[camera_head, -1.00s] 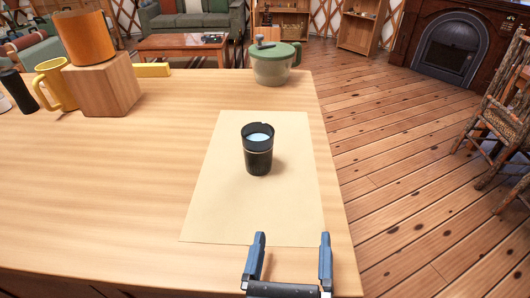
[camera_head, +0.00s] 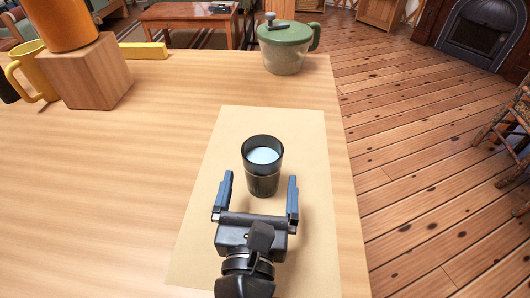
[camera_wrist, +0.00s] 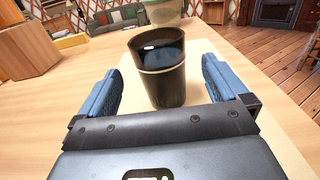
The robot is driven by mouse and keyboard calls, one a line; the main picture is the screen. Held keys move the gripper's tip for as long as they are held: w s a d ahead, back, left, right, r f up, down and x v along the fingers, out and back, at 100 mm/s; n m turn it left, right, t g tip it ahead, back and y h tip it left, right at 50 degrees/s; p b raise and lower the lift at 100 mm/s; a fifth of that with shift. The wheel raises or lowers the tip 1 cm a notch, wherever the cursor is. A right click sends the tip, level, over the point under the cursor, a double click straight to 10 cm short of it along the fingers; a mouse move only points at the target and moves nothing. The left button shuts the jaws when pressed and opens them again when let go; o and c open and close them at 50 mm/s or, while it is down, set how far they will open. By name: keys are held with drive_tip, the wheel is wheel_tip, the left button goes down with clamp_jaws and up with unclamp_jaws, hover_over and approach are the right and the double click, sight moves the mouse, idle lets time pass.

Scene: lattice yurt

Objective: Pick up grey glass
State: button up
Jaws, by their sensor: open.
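The grey glass (camera_head: 263,178) is a dark cup with a pale blue inside. It stands upright on a pale yellow mat (camera_head: 300,240) on the wooden table. It also shows in the wrist view (camera_wrist: 163,84), just ahead of and between my fingers. My gripper (camera_head: 258,184) is open and empty, with its blue fingertips to the left and right of the glass's near side. In the wrist view my gripper (camera_wrist: 162,78) shows a gap on each side of the glass.
A green-lidded jug (camera_head: 286,48) stands at the table's far right corner. A wooden block (camera_head: 86,72) with an orange cylinder (camera_head: 62,22) on it and a yellow mug (camera_head: 30,72) stand at the far left. A yellow bar (camera_head: 143,50) lies near the back edge. The table's left middle is clear.

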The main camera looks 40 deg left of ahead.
sight(264, 147)
drive_tip(key=x, duration=0.2)
drive_tip(key=shift+w+a+r, duration=0.1)
drive_tip(key=shift+w+a, duration=0.15)
drive_tip(key=shift+w, duration=0.05)
drive_tip(key=shift+x, duration=2.7)
drive_tip(key=shift+s, duration=0.1)
drive_tip(key=shift+c, duration=0.3)
drive_tip(key=c, duration=1)
drive_tip(key=shift+p, duration=0.3)
drive_tip(key=shift+c, duration=0.2)
